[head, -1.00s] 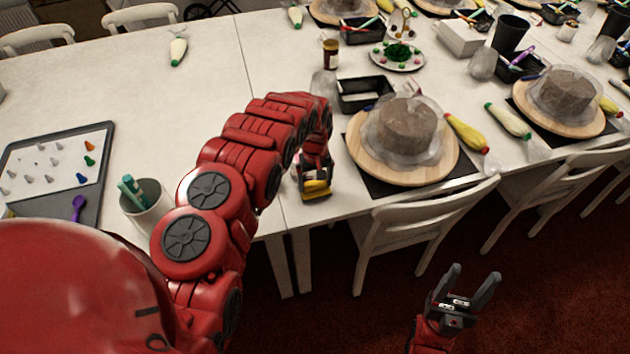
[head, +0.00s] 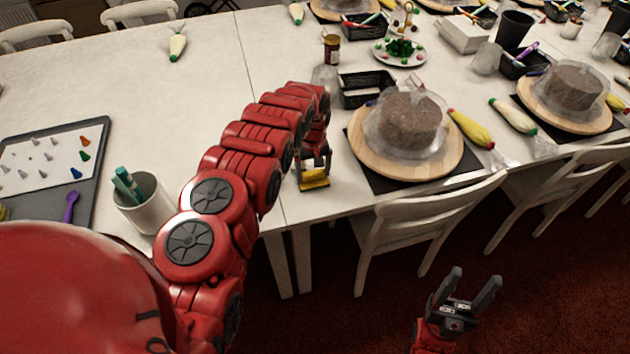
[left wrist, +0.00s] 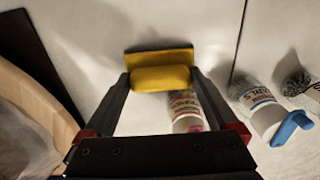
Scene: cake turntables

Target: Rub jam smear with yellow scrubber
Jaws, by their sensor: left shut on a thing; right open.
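My left gripper (head: 314,175) is shut on the yellow scrubber (head: 315,180). It holds the scrubber over the near edge of the white table, just left of a cake board. In the left wrist view the yellow scrubber (left wrist: 160,77) sits between the two fingertips, with the pale tabletop behind it. I cannot make out a jam smear in either view; the scrubber and arm hide part of the table. I cannot tell whether the scrubber touches the table. My right gripper (head: 464,293) is open and empty, above the red floor in front of the table.
A round wooden board (head: 366,155) with a covered cake (head: 410,118) lies right of the scrubber. A black tray (head: 372,86) and brown jar (head: 332,50) stand behind. Labelled bottles (left wrist: 262,108) show at the wrist view's right. A white chair (head: 420,210) stands in front.

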